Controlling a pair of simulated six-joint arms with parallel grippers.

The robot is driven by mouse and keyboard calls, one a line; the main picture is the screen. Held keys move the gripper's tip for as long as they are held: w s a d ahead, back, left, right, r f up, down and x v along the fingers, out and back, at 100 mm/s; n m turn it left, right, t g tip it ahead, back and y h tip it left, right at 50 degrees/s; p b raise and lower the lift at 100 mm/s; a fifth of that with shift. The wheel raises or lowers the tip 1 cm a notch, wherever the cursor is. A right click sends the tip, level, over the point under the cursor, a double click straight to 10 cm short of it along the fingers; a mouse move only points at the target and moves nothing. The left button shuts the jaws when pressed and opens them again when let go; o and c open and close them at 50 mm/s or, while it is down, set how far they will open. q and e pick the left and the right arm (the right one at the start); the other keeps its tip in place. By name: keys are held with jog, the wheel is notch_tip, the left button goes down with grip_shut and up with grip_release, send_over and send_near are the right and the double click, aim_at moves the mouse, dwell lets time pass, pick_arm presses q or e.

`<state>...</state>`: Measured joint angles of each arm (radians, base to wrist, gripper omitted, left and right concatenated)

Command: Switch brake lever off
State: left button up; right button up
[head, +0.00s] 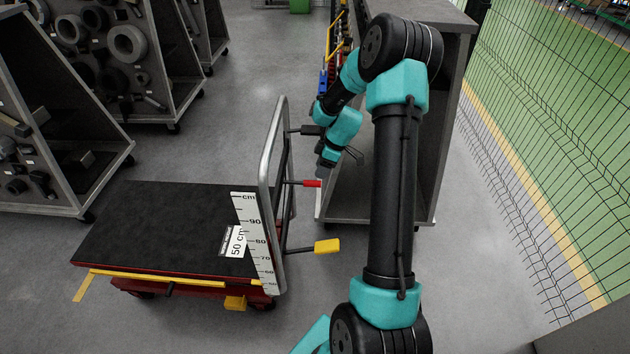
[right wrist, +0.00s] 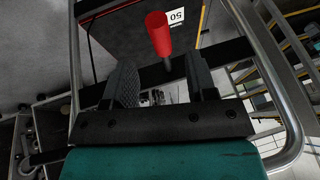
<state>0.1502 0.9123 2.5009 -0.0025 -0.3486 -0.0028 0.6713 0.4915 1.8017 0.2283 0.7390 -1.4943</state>
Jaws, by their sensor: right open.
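The platform cart's upright grey handle frame (head: 270,165) has several levers on its right side. A lever with a red grip (head: 312,183) sticks out at mid height. One with a yellow grip (head: 327,246) is lower and one with a black grip (head: 308,130) is higher. Which one is the brake lever is not marked. My right gripper (head: 323,172) is open right by the red grip. In the right wrist view the red grip (right wrist: 158,34) shows between the two spread fingers (right wrist: 162,78), with no clear contact. My left gripper is out of view.
The cart's black deck (head: 160,220) is empty, with a height scale (head: 258,240) at its handle end. A grey cabinet (head: 345,195) stands close behind my right arm. Shelf racks (head: 95,125) are at left, a wire fence (head: 545,150) at right. The floor below the yellow grip is clear.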

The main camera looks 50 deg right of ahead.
aim_at(312, 184)
jog(key=x, duration=0.6)
jog(key=shift+r, duration=0.1)
grip_shut()
dwell(0.3)
